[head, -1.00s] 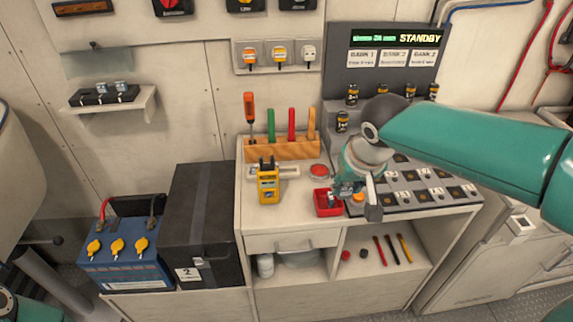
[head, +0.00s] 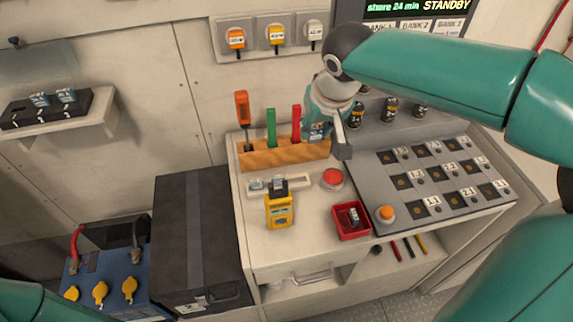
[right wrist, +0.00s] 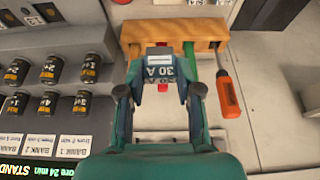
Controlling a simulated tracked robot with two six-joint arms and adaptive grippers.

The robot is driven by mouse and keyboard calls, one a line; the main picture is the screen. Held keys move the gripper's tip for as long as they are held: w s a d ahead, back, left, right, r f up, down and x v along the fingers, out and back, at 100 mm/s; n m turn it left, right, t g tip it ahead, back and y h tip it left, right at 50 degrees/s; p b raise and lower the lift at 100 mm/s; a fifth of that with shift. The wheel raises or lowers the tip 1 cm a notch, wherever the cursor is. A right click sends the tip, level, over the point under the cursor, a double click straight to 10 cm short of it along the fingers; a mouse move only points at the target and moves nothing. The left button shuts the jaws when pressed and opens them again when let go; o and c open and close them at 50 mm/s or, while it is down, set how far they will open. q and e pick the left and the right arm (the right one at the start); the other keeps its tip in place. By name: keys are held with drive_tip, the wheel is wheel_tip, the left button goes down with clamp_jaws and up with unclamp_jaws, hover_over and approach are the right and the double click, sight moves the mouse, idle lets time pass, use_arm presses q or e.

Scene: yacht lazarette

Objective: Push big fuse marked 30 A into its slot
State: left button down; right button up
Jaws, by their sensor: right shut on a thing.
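My right gripper (head: 325,138) is in front of the right part of the wooden tool rack (head: 285,155). The fuse also shows between the fingers in the head view (head: 317,130), held above the counter. On the left wall shelf, a black holder (head: 50,117) with numbered positions carries two blue fuses (head: 66,96); its left position looks empty. My left gripper is out of view; only part of my left arm shows at the lower left.
A red tray (head: 340,222) with a small fuse-like piece, a yellow meter (head: 279,210) and a red button (head: 333,179) are on the counter. The numbered panel (head: 440,215) is at right. A black box (head: 190,240) and blue battery (head: 100,275) stand left.

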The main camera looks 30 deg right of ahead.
drive_tip(key=shift+w+d+f, duration=0.1)
drive_tip(key=shift+f, duration=0.25)
wheel_tip(320, 180, down, 15)
drive_tip(key=shift+r+b, duration=0.1)
drive_tip(key=shift+b, duration=0.45)
drive_tip(key=shift+f+b, duration=0.5)
drive_tip(key=shift+f, duration=1.7)
drive_tip(key=shift+f, duration=0.1)
drive_tip(key=o, duration=0.8)
drive_tip(key=shift+o, duration=0.2)
